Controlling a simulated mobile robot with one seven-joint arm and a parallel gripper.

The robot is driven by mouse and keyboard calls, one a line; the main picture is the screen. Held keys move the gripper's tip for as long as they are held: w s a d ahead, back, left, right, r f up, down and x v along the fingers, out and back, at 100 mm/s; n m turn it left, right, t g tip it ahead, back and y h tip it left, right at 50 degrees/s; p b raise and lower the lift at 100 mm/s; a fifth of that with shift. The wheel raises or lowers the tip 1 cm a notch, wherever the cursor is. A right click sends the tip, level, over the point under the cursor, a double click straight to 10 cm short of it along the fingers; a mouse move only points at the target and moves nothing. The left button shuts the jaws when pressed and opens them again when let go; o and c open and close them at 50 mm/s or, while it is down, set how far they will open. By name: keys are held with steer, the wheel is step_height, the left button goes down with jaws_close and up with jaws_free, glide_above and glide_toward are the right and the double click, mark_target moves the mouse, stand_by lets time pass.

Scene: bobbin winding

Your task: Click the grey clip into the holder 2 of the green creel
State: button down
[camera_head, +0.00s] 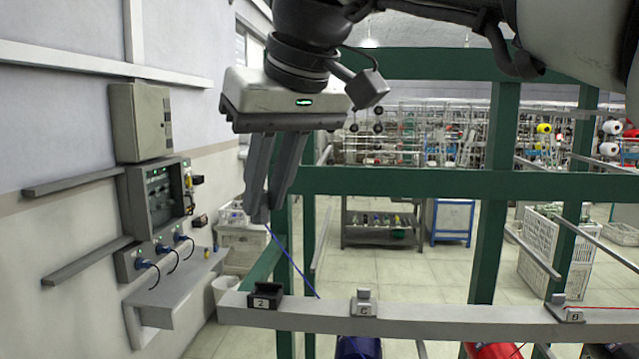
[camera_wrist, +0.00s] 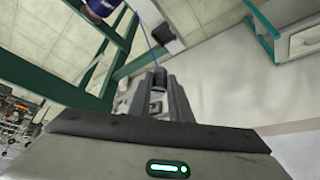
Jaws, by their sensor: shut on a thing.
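My gripper (camera_head: 260,210) points down in the upper left of the head view, its two fingers close together. In the wrist view the fingers (camera_wrist: 160,90) are closed around the small grey clip (camera_wrist: 158,80), and a blue thread runs from it. The fingers mostly hide the clip in the head view. Holder 2 (camera_head: 266,297) is a small dark block with a numbered label at the left end of the grey rail of the green creel (camera_head: 400,183). My gripper is above holder 2, clearly apart from it.
A grey holder (camera_head: 363,304) and another labelled one (camera_head: 564,311) sit farther right along the grey rail (camera_head: 440,319). A blue bobbin (camera_head: 358,348) and a red bobbin (camera_head: 492,350) are below it. A wall-mounted control box (camera_head: 158,198) and a shelf (camera_head: 175,295) stand at left.

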step_height(320, 180, down, 7)
steer(key=shift+s+d+f+b, duration=0.1)
steer(key=shift+f+b, duration=0.1)
steer(key=shift+b, duration=0.65)
steer(key=shift+r, duration=0.25)
steer(key=shift+p, duration=0.3)
steer(key=shift+s, duration=0.1)
steer(key=shift+f, duration=0.15)
steer(key=shift+f+b, duration=1.6)
steer(key=shift+f, duration=0.2)
steer(key=c, duration=1.5)
jaws_free()
steer(key=shift+c, duration=0.2)
